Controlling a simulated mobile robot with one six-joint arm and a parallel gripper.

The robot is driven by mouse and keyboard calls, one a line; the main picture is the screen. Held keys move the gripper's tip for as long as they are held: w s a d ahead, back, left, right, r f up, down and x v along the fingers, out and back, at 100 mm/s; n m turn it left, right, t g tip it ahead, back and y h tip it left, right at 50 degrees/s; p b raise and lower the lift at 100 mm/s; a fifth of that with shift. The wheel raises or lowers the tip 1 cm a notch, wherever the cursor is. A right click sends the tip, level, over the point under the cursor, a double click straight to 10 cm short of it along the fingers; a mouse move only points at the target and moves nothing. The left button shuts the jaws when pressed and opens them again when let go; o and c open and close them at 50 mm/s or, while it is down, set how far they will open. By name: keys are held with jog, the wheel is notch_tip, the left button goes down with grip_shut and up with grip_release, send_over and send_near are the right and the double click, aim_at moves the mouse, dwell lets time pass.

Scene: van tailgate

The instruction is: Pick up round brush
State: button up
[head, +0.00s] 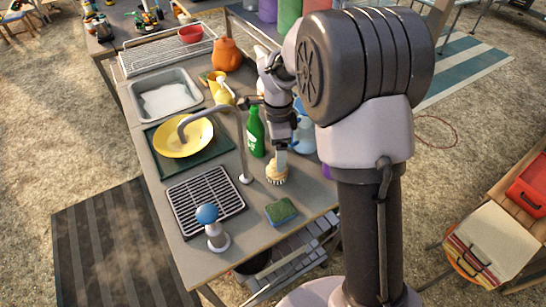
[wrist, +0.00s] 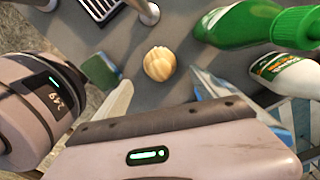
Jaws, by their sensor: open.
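The round brush (head: 276,171) stands on the grey counter near its right side, a small round pale wooden thing with light bristles. In the wrist view the brush (wrist: 159,65) shows from above as a ribbed tan dome, ahead of my jaws. My gripper (head: 281,153) points down just above the brush in the head view and partly covers its top. The gripper is open with nothing held. One pale finger shows at the left in the wrist view (wrist: 160,97); the brush lies beyond the gap. Whether a finger touches the brush I cannot tell.
A green bottle (head: 256,132) stands close to the brush at left-back. A green-blue sponge (head: 281,211) lies in front. The tap (head: 244,150), black rack (head: 205,200) and blue-topped brush (head: 211,228) are left. A blue bottle (head: 303,135) stands behind, right. Counter between brush and sponge is clear.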

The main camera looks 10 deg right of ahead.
notch_tip(320, 180, down, 9)
jog(key=b, duration=0.3)
jog(key=c, duration=1.5)
notch_tip(320, 180, up, 18)
jog(key=p, duration=0.6)
jog(key=shift+p, duration=0.4)
